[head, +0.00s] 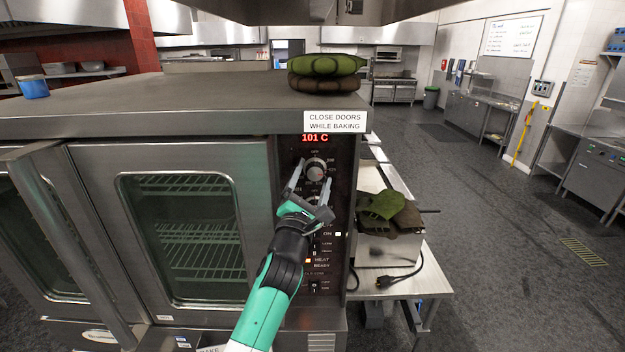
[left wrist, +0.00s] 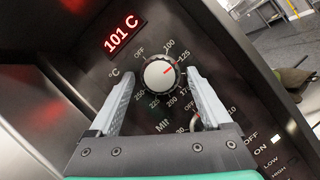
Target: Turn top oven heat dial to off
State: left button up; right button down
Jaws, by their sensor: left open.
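The oven's top heat dial (head: 316,170) is a round silver knob on the dark control panel, below a red display (head: 315,138) reading 101 C. My left gripper (head: 312,172) is open, with one finger on each side of the dial. In the left wrist view the fingers of the left gripper (left wrist: 162,88) show gaps to the knob on both sides. My right gripper is not in view.
The oven door (head: 100,185) is left of the panel. Lower dials and switches lie under my gripper. Green and brown oven mitts (head: 326,66) lie on the oven top. A metal side table (head: 425,280) with more mitts (head: 392,208) stands at the right.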

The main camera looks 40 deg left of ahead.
pick_arm(q)
grip_shut()
dwell(0.4)
jog(key=shift+f, duration=0.1)
